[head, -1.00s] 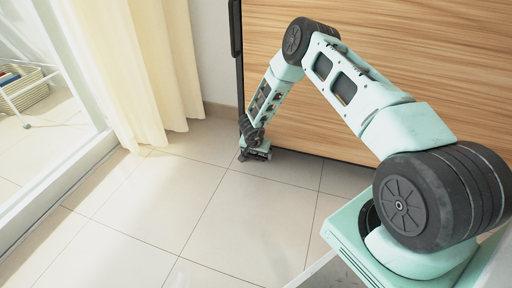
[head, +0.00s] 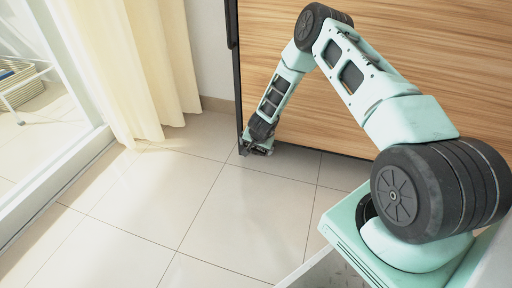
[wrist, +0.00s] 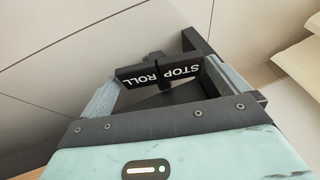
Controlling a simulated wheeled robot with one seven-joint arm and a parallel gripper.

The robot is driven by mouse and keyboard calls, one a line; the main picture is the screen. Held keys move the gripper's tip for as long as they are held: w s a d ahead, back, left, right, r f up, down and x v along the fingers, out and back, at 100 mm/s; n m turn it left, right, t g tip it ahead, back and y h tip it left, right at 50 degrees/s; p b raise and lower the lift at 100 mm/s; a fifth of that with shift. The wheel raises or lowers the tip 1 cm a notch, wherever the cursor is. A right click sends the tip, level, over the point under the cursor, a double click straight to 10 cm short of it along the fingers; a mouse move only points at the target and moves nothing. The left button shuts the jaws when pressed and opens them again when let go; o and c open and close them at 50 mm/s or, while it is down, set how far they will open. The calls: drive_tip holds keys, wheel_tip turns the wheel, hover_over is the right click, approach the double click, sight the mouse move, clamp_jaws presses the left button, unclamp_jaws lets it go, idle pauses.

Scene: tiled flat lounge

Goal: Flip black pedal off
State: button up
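A black pedal (wrist: 160,72) shows in the wrist view. It has two halves with white lettering, STOP on the right and ROLL on the left, seen upside down. My gripper (wrist: 158,74) is open, with its grey fingers apart and the pedal across the gap between their tips. I cannot tell if either finger touches it. In the head view my gripper (head: 258,148) is low at the floor, by the bottom left corner of a wood-grain board (head: 310,85). The pedal is too small or hidden to make out there.
A black upright edge (head: 238,75) runs down the board's left side. A cream curtain (head: 130,70) hangs left of it, beside a white-framed glass door (head: 65,165). A basket (head: 20,88) and white rack stand beyond the glass. The tiled floor (head: 190,200) in front is clear.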

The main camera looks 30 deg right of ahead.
drive_tip(key=p+v, duration=0.9)
drive_tip(key=v, duration=0.8)
drive_tip(key=shift+s, duration=0.15)
drive_tip(key=shift+r, duration=0.1)
